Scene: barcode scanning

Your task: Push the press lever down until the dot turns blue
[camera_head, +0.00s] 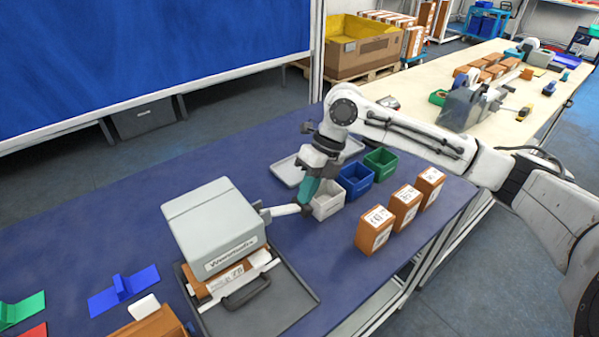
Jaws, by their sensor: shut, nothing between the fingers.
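The press (215,228) is a grey box-shaped machine on the blue table, with a brown box (235,279) under its head. Its lever (281,210) sticks out to the right from the press side and lies nearly level. My gripper (304,205) points down at the lever's outer end, its fingers shut and empty. The fingertips look to be at or touching the lever end; I cannot tell if they touch. A teal part (309,188) shows at my gripper. I cannot make out the dot or its colour.
White, blue (356,180) and green (381,161) bins stand behind my gripper. Several brown labelled boxes (375,231) stand to the right. A dark tray (290,308) with a handle lies under the press. Blue (124,290) and green pieces lie at the left.

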